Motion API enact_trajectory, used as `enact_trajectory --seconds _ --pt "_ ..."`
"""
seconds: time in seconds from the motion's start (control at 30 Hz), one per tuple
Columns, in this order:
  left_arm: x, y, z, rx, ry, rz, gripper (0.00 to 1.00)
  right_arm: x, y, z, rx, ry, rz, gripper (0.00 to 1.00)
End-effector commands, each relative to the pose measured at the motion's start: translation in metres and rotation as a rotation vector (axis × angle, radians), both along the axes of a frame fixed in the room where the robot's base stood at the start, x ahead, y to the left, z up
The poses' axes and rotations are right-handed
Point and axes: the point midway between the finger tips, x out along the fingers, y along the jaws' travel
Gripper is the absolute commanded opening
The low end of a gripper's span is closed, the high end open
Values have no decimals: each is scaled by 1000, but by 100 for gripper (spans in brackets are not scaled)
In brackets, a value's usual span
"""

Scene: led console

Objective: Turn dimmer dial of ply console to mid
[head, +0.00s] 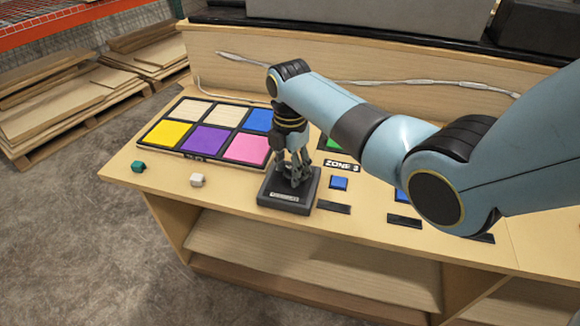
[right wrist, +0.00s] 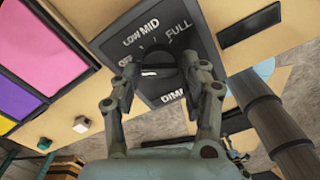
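The dimmer unit is a dark grey box (head: 270,190) on the front of the ply console (head: 235,190); it also shows in the right wrist view (right wrist: 205,38). Its top carries the words OFF, LOW, MID and FULL around a black dial (right wrist: 160,62). A short white mark on the dial sits on its left side, near the OFF label. My right gripper (head: 293,178) points down over the box. In the right wrist view its two fingers (right wrist: 158,68) stand either side of the dial, spread apart; firm contact is not visible. My left gripper is not in view.
A panel of coloured tiles (head: 205,138) lies left of the dimmer. A green button (head: 138,167), a white button (head: 197,180) and a blue button (head: 339,183) stand nearby. A white cable (head: 420,82) runs along the back board. My right arm covers the console's right part.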

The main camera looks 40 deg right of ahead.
Motion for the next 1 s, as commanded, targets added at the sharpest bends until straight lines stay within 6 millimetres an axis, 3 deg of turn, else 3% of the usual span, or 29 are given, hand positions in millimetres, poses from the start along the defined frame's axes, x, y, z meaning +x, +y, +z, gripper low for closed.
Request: enact_trajectory --seconds 0.03,0.3,0.67,1.0 --pt "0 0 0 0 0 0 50 0 0 0 0 0 0 36" --pt "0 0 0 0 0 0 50 0 0 0 0 0 0 4" --pt "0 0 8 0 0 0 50 0 0 2 0 0 -72 4" --pt "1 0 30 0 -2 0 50 1 0 3 -1 2 -335 4"
